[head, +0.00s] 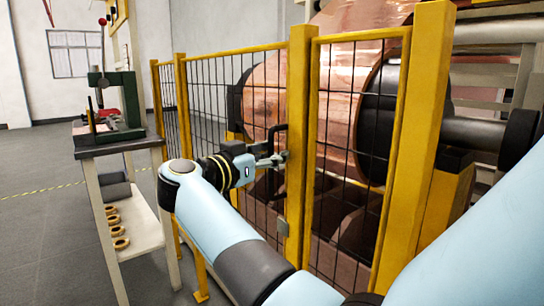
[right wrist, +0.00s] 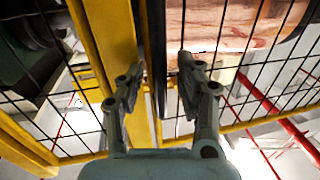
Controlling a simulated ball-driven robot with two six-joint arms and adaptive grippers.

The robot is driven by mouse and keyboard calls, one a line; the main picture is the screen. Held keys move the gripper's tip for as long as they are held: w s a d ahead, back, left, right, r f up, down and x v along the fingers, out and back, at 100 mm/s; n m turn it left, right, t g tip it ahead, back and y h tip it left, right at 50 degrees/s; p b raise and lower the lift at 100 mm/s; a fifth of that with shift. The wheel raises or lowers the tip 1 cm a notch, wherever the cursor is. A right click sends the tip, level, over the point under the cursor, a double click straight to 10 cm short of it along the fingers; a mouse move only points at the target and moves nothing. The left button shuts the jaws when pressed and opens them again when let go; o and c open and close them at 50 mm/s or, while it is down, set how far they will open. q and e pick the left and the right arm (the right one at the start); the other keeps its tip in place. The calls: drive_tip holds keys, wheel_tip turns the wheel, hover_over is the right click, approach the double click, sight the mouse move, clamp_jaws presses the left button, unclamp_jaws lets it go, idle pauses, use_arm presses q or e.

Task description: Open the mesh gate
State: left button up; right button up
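The mesh gate (head: 222,100) is a yellow frame with black wire mesh, seen left of centre in the head view. It stands in line with the fence, with no visible gap at the yellow post (head: 297,110). A black bar handle (head: 275,130) is near that post; in the right wrist view the handle (right wrist: 157,60) runs upright. My right gripper (head: 272,160) is at the handle's height. In the right wrist view its fingers (right wrist: 164,75) are apart, with the bar between them and clear space on the right. My left gripper is out of view.
A large copper foil roll (head: 345,95) with dark ends stands behind the fence. A workbench (head: 120,145) with a green press (head: 122,95) is at the left, with brass rings (head: 117,230) on its lower shelf. Grey floor (head: 45,220) is clear at far left.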

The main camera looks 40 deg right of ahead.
clamp_jaws()
idle(0.5)
